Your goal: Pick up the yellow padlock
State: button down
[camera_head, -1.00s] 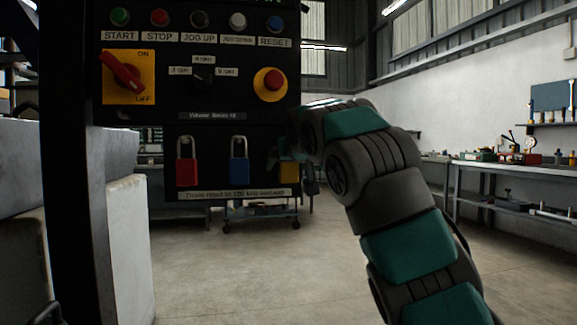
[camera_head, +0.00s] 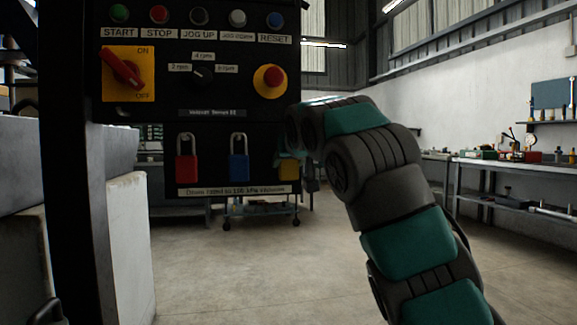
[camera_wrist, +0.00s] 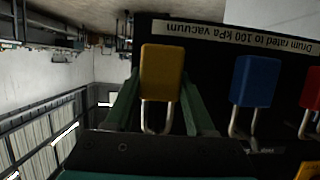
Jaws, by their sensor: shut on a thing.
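The yellow padlock (camera_head: 289,168) hangs at the right end of the row on the black panel in the head view, partly hidden by my arm. In the wrist view the yellow padlock (camera_wrist: 161,72) shows its body and part of its metal shackle. My gripper (camera_wrist: 160,108) has a green finger on each side of it, shut on the padlock near its shackle end. In the head view my gripper's fingers are mostly hidden behind my arm.
A blue padlock (camera_head: 239,167) and a red padlock (camera_head: 187,168) hang to its left on the panel. Above are a row of buttons, a red rotary switch (camera_head: 123,68) and a red stop button (camera_head: 271,79). Open floor (camera_head: 250,275) lies below; a workbench (camera_head: 510,165) stands right.

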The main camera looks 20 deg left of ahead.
jog(key=shift+r, duration=0.1)
dwell(0.3)
jog(key=shift+r+p, duration=0.45)
jog(key=shift+r, duration=0.25)
jog(key=shift+s+d+f+b, duration=0.15)
jog(key=shift+s+b, duration=0.05)
jog(key=shift+b, duration=0.15)
jog(key=s+d+b, duration=0.2)
jog(key=s+d, duration=0.2)
jog(key=s, duration=0.3)
jog(key=s+d+b, duration=0.2)
jog(key=s+d, duration=0.3)
jog(key=s, duration=0.3)
jog(key=shift+r, duration=0.25)
jog(key=shift+r+p, duration=0.45)
jog(key=shift+r, duration=0.3)
